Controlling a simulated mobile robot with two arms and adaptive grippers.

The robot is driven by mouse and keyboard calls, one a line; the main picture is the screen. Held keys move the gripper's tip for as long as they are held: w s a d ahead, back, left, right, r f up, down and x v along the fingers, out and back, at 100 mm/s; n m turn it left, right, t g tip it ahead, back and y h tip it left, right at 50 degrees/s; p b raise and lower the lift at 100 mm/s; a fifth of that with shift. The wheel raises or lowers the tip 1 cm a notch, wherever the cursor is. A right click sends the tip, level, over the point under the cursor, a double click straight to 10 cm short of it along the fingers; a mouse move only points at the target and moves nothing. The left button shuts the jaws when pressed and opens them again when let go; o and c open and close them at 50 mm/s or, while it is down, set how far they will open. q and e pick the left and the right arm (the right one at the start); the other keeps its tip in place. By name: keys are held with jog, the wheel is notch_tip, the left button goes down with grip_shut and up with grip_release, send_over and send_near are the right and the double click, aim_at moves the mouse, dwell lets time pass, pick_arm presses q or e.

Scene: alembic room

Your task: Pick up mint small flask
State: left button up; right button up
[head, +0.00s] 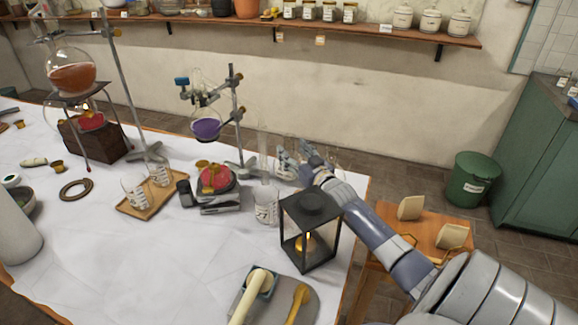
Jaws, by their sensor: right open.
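My right gripper (297,158) reaches in from the lower right over the far right end of the white-covered table. It is open, and its fingers are among small clear glassware. Glassware with a pale blue-green tint (286,165) shows at the fingers; it may be the mint small flask, but its outline is too small and partly covered to be sure. I cannot tell whether the fingers touch it. My left gripper is not in view.
A black lantern (312,212) stands close below my right forearm. A glass beaker (266,207) and a stand with a purple flask (206,128) are left of the gripper. A wooden stool (425,222) stands right of the table.

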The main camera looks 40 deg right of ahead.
aim_at(291, 150)
jog(key=x, duration=0.3)
jog(key=shift+w, duration=0.15)
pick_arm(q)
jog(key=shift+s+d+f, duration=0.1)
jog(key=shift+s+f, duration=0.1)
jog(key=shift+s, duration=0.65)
pick_arm(e)
jog(key=c, duration=1.1)
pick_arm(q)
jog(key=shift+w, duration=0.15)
pick_arm(e)
grip_shut()
